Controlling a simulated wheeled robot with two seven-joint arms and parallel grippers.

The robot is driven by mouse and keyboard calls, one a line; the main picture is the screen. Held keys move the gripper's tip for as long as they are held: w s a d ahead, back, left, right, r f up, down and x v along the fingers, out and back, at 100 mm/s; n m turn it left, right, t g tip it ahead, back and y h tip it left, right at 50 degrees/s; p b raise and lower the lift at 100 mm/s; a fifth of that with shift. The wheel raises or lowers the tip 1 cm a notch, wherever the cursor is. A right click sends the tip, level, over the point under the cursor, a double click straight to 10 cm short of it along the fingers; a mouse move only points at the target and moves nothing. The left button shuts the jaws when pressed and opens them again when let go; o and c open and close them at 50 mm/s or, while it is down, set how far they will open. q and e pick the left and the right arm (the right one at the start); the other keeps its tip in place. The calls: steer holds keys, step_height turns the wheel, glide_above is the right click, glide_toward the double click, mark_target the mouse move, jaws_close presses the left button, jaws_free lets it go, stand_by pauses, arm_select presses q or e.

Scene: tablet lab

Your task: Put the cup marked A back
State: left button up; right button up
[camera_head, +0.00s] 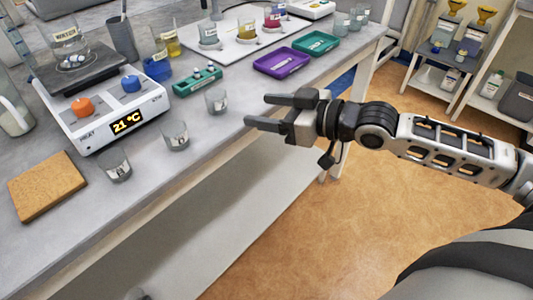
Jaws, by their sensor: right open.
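Three small clear cups stand near the front edge of the bench: one by the cork mat (116,164), one in front of the hotplate (176,136) and one farther right (216,101). Each seems to bear a small label, but the letters are too small to read, so I cannot tell which is marked A. My right gripper (260,110) is open and empty, its fingers pointing left, to the right of the rightmost cup and apart from it. My left gripper does not show.
A hotplate (95,135) reading 21 °C carries a labelled beaker (65,38). A cork mat (46,187) lies at left. A green rack (196,82), purple tray (282,63), teal tray (316,43) and white board (235,52) with beakers stand behind. More small cups (341,21) stand at the far end.

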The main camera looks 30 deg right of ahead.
steer(key=s+a+f+m+g+h, duration=0.1)
steer(key=s+a+f+m+h, duration=0.1)
steer(key=s+a+f, duration=0.2)
steer(key=s+a+f+m+g+h, duration=0.1)
steer(key=s+a+f+m+h, duration=0.1)
steer(key=s+f, duration=0.8)
step_height(320, 180, down, 8)
steer(key=a+h, duration=0.1)
steer(key=a, duration=0.1)
steer(key=shift+s+a+r+m, duration=0.2)
steer(key=shift+s+a+m, duration=0.15)
steer(key=shift+m, duration=0.05)
steer(key=shift+r+h+p, duration=0.1)
steer(key=shift+h+p, duration=0.2)
steer(key=shift+p, duration=0.05)
stand_by(0.4)
